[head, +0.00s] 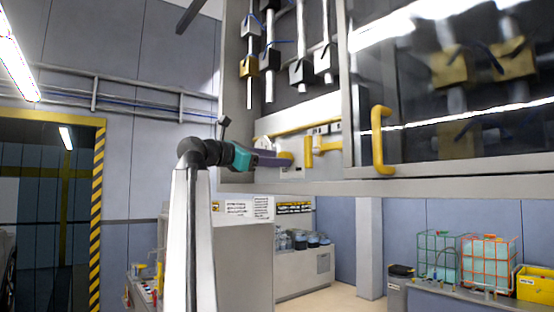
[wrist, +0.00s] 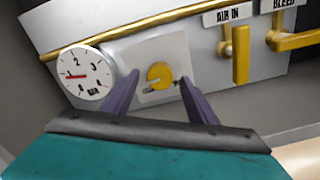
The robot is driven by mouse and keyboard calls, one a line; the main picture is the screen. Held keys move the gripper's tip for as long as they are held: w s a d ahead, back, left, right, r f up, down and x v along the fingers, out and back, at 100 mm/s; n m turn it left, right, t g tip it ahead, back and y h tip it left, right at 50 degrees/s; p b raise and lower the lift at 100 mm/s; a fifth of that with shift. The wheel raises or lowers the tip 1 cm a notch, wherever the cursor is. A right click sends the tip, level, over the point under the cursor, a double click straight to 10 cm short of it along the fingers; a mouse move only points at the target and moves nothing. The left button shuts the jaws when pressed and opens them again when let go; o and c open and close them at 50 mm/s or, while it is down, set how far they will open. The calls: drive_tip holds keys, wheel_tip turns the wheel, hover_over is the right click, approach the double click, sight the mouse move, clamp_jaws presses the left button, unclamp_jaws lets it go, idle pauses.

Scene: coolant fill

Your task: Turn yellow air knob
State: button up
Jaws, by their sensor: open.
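The yellow air knob (wrist: 160,75) is a round knob on a pale plate, with a dark mark on its face, in the wrist view. In the head view the knob (head: 285,156) shows just beyond my gripper's tip. My gripper (wrist: 158,92) is open, with its two purple fingers to the left and right of the knob. The fingers look empty, and I cannot tell whether they touch the knob. In the head view my gripper (head: 284,161) reaches right to the panel under the cabinet's machinery.
A round gauge (wrist: 87,75) sits left of the knob. Right of it are a yellow AIR IN lever (wrist: 240,55) and a yellow BLEED lever (wrist: 290,40). A glass door with a yellow handle (head: 381,140) stands at the right.

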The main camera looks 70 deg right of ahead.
drive_tip(key=shift+s+d, duration=0.35)
drive_tip(key=shift+d, duration=0.15)
drive_tip(key=c, duration=1.1)
drive_tip(key=shift+o, duration=0.2)
